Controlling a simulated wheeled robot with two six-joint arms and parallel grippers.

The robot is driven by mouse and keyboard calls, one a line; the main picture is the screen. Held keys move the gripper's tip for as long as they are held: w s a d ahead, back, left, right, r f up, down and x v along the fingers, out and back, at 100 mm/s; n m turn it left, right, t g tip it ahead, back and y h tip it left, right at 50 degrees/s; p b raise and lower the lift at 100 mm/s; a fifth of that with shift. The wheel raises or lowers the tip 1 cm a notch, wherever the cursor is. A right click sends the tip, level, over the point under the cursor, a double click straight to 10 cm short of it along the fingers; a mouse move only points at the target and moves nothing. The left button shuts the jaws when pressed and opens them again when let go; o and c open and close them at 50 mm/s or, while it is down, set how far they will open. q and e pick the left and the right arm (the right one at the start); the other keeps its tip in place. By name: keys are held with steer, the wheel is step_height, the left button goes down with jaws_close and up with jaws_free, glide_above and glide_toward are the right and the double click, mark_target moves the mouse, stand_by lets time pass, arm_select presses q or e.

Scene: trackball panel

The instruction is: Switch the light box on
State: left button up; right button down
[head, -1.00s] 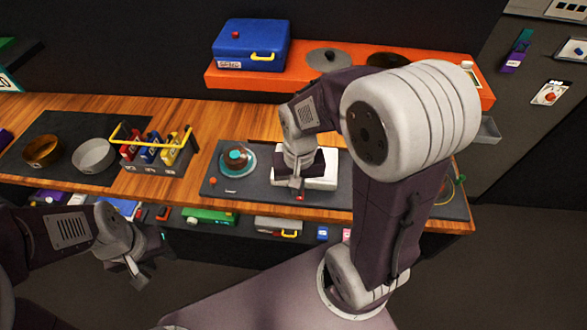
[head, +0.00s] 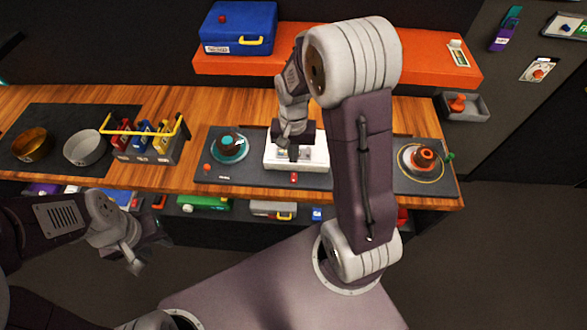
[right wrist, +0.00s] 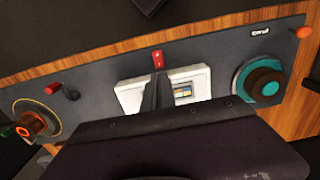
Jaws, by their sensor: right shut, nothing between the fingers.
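The light box (head: 270,155) is a white box on the dark panel (head: 240,177). A small red switch (head: 294,177) sits on the panel at its near edge. The switch (right wrist: 158,60) and the box (right wrist: 201,80) also show in the right wrist view, with a small coloured window on the box. My right gripper (head: 293,153) is shut and empty, pointing down over the box. Its fingers (right wrist: 155,92) cover the box's middle in the wrist view, tips close to the switch; contact is unclear. My left gripper (head: 137,262) hangs at the lower left, its jaw opening unclear.
A teal-ringed trackball (head: 229,146) is left of the box, with a red knob (head: 207,168) near it. An orange trackball (head: 424,157) is on the right. A bottle carrier (head: 150,145) and two bowls (head: 84,148) stand further left. A blue case (head: 238,28) sits behind.

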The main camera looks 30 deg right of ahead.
mark_target(294, 175)
step_height(294, 175, down, 8)
steer(key=shift+r, duration=0.1)
stand_by(0.4)
